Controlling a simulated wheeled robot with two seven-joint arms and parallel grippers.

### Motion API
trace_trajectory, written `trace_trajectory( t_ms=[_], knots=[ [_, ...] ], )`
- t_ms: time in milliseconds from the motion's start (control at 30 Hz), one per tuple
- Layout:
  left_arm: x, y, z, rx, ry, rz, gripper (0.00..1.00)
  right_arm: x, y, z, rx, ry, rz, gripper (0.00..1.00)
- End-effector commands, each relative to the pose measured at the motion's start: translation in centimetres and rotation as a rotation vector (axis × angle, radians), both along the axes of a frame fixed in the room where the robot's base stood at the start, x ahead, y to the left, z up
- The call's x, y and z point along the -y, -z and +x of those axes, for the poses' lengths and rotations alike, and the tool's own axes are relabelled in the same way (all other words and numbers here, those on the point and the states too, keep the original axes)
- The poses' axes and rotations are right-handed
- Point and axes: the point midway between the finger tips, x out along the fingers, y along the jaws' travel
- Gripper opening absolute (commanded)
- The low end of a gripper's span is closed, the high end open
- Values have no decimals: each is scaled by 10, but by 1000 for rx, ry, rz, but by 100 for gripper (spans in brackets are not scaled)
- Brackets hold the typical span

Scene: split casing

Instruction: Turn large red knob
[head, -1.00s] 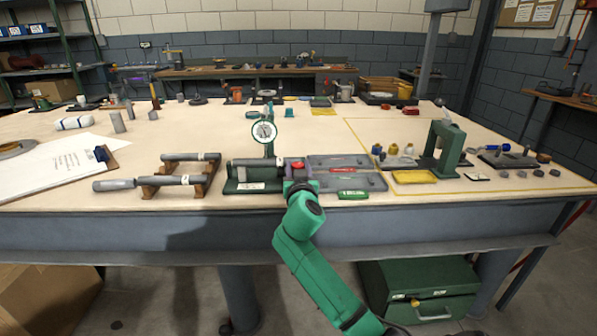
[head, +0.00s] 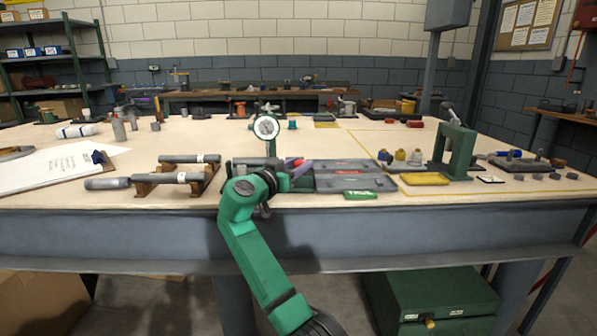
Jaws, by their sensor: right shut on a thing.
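The green fixture (head: 228,172) with a dark cylindrical body stands near the front edge of the bench, mostly hidden behind my right arm. A red knob (head: 307,162) shows as a small patch at its right end. My right gripper (head: 297,169) is at this knob and shut on it. The contact is small and partly hidden by my wrist, so the knob's angle cannot be read. My left gripper is not in view.
A round dial gauge (head: 266,127) stands behind the fixture. A grey tray (head: 345,183) lies to the right, with a green box (head: 360,195) before it. Grey shafts on a wooden cradle (head: 148,188) lie to the left. A green press (head: 460,150) stands farther right.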

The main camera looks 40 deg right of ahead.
Motion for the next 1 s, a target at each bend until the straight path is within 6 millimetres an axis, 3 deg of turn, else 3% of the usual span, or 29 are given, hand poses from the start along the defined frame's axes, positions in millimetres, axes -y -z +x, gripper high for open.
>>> trace_trajectory(
  t_ms=[467,500,567,867,1000],
  knots=[
    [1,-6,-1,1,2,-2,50,0,2,0,-3,22,4,0],
    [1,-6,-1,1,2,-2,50,0,2,0,-3,22,4,50],
    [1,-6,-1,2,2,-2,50,0,2,0,-3,21,3,73],
    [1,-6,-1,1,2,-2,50,0,1,0,-2,21,2,76],
    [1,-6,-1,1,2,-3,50,-9,1,-1,-1,18,2,76]
  ],
)
